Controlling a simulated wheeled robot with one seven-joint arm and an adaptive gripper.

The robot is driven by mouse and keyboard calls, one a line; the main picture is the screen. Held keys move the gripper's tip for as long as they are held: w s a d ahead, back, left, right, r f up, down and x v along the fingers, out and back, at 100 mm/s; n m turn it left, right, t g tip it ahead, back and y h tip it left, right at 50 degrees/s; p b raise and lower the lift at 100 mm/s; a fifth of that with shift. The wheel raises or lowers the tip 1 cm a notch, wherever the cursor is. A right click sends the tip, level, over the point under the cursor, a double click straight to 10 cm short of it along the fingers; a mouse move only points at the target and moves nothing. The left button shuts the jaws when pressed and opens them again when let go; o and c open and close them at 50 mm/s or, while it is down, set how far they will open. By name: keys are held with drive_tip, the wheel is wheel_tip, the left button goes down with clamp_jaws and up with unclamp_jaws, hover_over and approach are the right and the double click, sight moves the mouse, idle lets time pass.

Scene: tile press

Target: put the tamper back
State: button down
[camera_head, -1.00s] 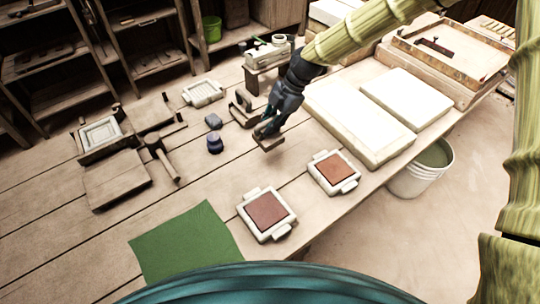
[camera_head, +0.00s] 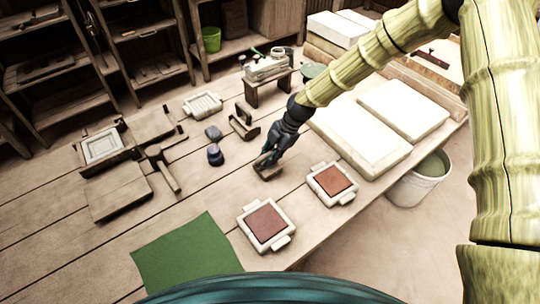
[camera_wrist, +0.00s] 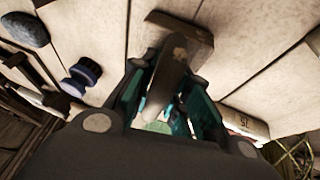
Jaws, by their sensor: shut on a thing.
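My gripper (camera_head: 267,160) is shut on the tamper (camera_head: 269,174), left of the right-hand tile mould. A small dark wooden holder (camera_head: 243,126) stands empty on the table, behind and left of my gripper.
Two moulds with red-brown clay, one left (camera_head: 266,222) and one right (camera_head: 332,182), lie near the front edge. A blue-purple jar (camera_head: 215,156), a grey stone (camera_head: 213,133) and a mallet (camera_head: 164,168) lie left. White slabs (camera_head: 360,130) lie right. A green cloth (camera_head: 186,257) lies in front.

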drive_tip(key=c, duration=1.4)
unclamp_jaws()
drive_tip(key=shift+o, duration=0.2)
drive_tip(key=b+v, duration=0.3)
drive_tip(key=v, duration=0.9)
drive_tip(key=shift+d, duration=0.1)
